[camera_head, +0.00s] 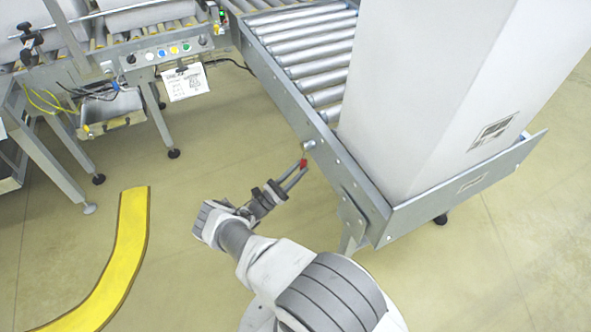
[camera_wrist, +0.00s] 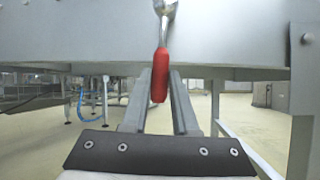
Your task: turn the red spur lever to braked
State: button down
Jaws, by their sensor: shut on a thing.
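The red spur lever (camera_head: 303,163) is on the near side rail of the roller conveyor (camera_head: 281,88). In the wrist view, its red handle (camera_wrist: 160,76) hangs down from a silver shaft (camera_wrist: 167,8) on the grey rail. My gripper (camera_head: 302,166) is at the handle, with one finger on each side of it. In the wrist view, my gripper (camera_wrist: 161,84) is shut on the red handle near the fingertips. In the head view, the fingers partly hide the handle.
A tall pale box (camera_head: 420,90) stands on the conveyor's right part. A panel with coloured buttons (camera_head: 165,52) is at the upper left. A yellow curved floor strip (camera_head: 122,255) lies at lower left.

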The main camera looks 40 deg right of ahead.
jog(key=shift+w, duration=0.1)
jog(key=c, duration=0.7)
grip_release()
jog(key=shift+v, duration=2.1)
jog(key=a, duration=0.8)
jog(key=w+a, duration=0.1)
jog(key=a, duration=0.3)
jog(key=shift+w+a+f, duration=0.1)
jog(key=shift+a, duration=0.2)
